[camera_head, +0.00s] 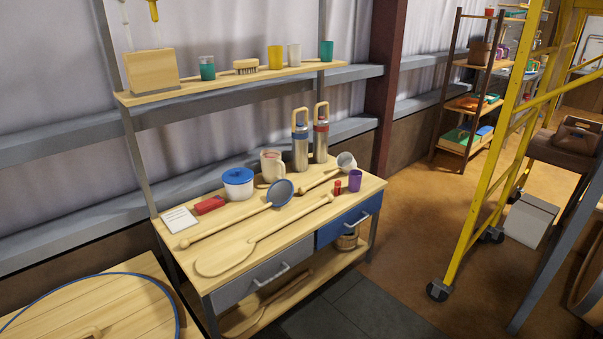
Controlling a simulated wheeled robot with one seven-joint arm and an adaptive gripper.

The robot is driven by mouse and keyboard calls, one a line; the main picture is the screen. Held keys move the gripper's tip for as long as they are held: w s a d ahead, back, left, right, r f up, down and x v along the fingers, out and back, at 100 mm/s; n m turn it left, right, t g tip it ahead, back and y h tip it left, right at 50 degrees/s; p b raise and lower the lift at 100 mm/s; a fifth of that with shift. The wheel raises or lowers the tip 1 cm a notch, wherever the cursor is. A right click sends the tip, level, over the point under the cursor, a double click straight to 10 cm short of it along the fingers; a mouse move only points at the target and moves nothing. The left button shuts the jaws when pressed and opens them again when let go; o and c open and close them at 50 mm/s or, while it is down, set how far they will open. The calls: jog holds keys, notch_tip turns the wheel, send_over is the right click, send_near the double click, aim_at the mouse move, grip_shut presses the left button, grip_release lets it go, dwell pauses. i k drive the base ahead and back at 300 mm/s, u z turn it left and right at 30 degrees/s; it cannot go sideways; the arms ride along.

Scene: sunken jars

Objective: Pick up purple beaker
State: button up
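The purple beaker (355,181) stands upright on the right part of the wooden workbench top (290,236), near its right front corner. A small red item (337,188) stands just left of it. A ladle with a metal bowl (346,161) lies behind it. My gripper is not in view.
On the bench are two steel flasks (300,147), a mug (271,165), a blue-lidded pot (238,183), a red block (210,205) and long-handled spoons (222,260). A shelf above holds several cups. A yellow wheeled frame (480,165) stands right. Floor (400,250) between is clear.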

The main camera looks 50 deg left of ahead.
aim_at(355, 181)
jog(key=u, duration=1.4)
